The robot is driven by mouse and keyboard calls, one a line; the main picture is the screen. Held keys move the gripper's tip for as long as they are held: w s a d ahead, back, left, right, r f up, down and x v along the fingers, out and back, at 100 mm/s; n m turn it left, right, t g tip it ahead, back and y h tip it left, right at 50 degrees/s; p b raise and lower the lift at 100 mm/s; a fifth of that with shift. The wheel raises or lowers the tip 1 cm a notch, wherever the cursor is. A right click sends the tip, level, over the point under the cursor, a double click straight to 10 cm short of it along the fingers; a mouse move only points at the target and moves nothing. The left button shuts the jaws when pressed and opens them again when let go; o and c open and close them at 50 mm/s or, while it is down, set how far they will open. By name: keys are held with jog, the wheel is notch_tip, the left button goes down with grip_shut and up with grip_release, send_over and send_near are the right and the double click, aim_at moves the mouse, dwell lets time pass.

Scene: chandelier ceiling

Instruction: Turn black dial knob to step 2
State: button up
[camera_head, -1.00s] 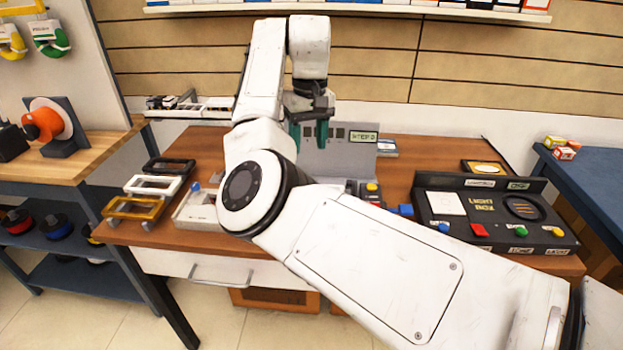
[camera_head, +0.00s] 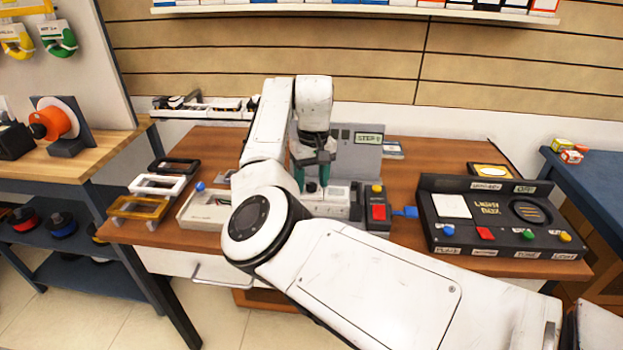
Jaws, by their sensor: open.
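The grey machine has an upright back panel (camera_head: 368,160) with a small greenish display (camera_head: 369,138) reading "STEP" and a digit too small to read surely. Its low light-grey base (camera_head: 335,198) stands in front of the panel. A small dark shape on the base, likely the black dial knob (camera_head: 312,187), shows at my fingertips. My gripper (camera_head: 312,178) points down with its dark green fingers apart, around or just above that shape. I cannot tell whether they touch it. My arm hides the left part of the machine.
A box with red (camera_head: 379,212) and yellow buttons adjoins the machine at right. A black light box (camera_head: 495,215) with coloured buttons stands further right. A white tray (camera_head: 200,208) and several frames (camera_head: 157,184) lie at left. A shelf (camera_head: 350,10) hangs above.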

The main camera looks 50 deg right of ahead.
grip_shut()
dwell(0.5)
jog(key=shift+r+p, duration=0.1)
jog(key=shift+p, duration=0.25)
jog(key=m+p, duration=0.2)
jog(key=m, duration=0.1)
jog(key=shift+s+r+p, duration=0.1)
jog(key=shift+r+p, duration=0.05)
jog(key=shift+p, duration=0.2)
jog(key=m+p, duration=0.3)
jog(key=m, duration=0.1)
jog(key=m+p, duration=0.2)
jog(key=m, duration=0.3)
jog(key=shift+f+m+p, duration=0.2)
jog(key=shift+m+p, duration=0.4)
jog(key=shift+m, duration=1.3)
